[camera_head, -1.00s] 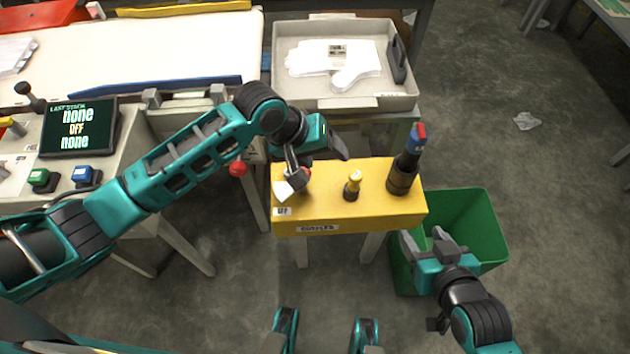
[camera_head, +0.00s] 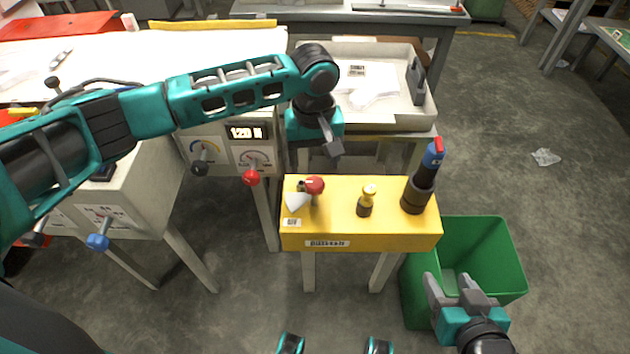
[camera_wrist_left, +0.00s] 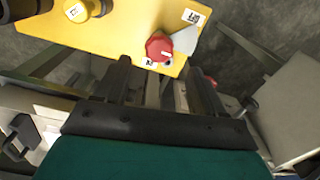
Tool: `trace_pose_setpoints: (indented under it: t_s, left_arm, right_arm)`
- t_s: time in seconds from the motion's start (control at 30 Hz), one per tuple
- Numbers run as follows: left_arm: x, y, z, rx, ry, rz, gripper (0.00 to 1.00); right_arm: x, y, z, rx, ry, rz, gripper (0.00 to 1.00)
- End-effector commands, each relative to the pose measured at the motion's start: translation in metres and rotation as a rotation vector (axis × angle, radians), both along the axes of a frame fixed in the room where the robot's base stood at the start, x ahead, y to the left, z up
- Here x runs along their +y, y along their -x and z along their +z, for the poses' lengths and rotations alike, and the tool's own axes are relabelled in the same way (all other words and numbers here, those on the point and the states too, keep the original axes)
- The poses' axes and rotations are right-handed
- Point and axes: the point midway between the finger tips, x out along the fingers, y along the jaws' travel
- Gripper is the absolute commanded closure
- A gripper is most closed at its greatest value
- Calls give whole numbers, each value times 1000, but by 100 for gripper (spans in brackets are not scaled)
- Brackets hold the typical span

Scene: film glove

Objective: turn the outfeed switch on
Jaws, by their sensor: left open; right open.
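The yellow box (camera_head: 375,238) stands on legs, with a front label that seems to be the outfeed one. The outfeed switch on its left end has a red knob (camera_head: 315,185) and a pale wedge (camera_head: 297,203). The wedge reaches toward a label (camera_head: 291,222) reading OFF; this also shows in the left wrist view, beside the red knob (camera_wrist_left: 159,46). My left gripper (camera_head: 328,148) is open and empty, above and behind the switch, apart from it. Its fingers (camera_wrist_left: 162,85) show in the wrist view below the knob. My right gripper (camera_head: 450,284) is open and empty by the green bin.
A yellow-topped plunger (camera_head: 367,200) and a dark post with blue and red top (camera_head: 422,180) stand on the box. A grey tray (camera_head: 378,118) lies behind. A gauge panel (camera_head: 228,150) with levers is at left. The green bin (camera_head: 490,250) is at right.

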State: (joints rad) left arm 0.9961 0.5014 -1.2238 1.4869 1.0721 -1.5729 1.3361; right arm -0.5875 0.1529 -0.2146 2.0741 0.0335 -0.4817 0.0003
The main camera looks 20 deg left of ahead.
Motion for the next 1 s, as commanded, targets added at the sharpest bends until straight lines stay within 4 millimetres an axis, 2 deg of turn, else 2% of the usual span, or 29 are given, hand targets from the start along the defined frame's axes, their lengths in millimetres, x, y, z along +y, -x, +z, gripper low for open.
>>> trace_pose_setpoints:
  t_s: [0.03, 0.1, 0.33, 0.5, 0.77, 1.0]
  left_arm:
    - [0, 0, -15, 1, 0, 0, 30]
    - [0, 0, -29, 0, -1, 0, 30]
    - [-1, 0, -58, -1, 0, -2, 30]
    - [0, 0, -65, -2, 1, -2, 30]
    - [-1, 0, -65, -2, 1, -2, 31]
    - [-1, 0, -65, -2, 1, -2, 54]
  right_arm:
    - [1, 0, -7, 1, -2, 0, 42]
    - [1, 0, -11, 1, -3, -1, 42]
    - [1, 1, -21, 2, -5, -2, 42]
    - [1, 1, -23, 4, -5, -2, 42]
    - [1, 3, -23, 6, -4, -2, 42]
    - [1, 3, -24, 6, -4, -2, 42]
